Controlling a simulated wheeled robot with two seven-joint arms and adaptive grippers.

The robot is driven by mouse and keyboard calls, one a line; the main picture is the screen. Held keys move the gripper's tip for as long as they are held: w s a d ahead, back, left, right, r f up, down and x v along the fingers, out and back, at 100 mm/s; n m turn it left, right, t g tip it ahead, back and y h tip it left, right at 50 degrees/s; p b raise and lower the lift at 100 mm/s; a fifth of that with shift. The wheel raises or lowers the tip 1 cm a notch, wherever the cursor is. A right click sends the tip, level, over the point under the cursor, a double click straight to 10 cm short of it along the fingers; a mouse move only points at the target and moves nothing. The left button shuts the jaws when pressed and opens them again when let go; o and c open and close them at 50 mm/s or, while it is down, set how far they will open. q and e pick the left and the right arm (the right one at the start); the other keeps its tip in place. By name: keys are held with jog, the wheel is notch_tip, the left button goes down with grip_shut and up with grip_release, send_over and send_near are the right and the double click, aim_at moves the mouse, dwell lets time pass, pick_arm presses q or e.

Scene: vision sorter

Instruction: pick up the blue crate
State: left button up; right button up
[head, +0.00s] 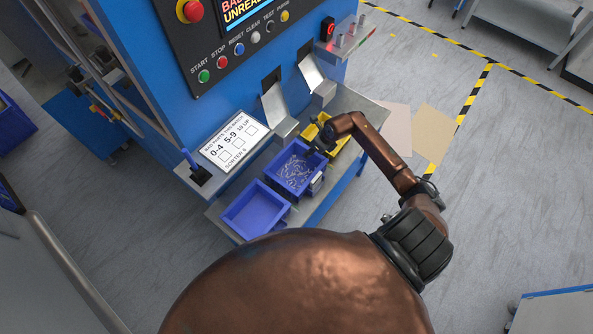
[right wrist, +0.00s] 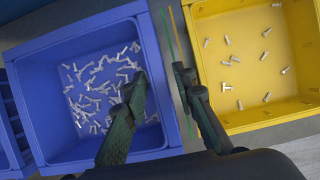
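A blue crate (head: 286,190) holding many small metal parts stands on the shelf of the blue machine, between an empty blue crate (head: 254,212) and a yellow crate. The parts-filled blue crate also fills the left of the right wrist view (right wrist: 36,95). My right gripper (head: 322,142) is over the side of this crate that faces the yellow one. In the right wrist view my right gripper (right wrist: 162,77) is open, one finger over the crate's inside and the other outside its wall. I cannot tell whether the fingers touch the wall. My left gripper is not in view.
The yellow crate (right wrist: 215,55), with several metal parts in it, stands close beside the blue one, with a narrow gap. Metal chutes (head: 277,107) hang behind the crates. A printed sign (head: 234,141) lies on the ledge. Open floor (head: 150,215) lies to the left.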

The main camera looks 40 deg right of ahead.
grip_shut()
jog(key=shift+r, duration=0.15)
dwell(0.5)
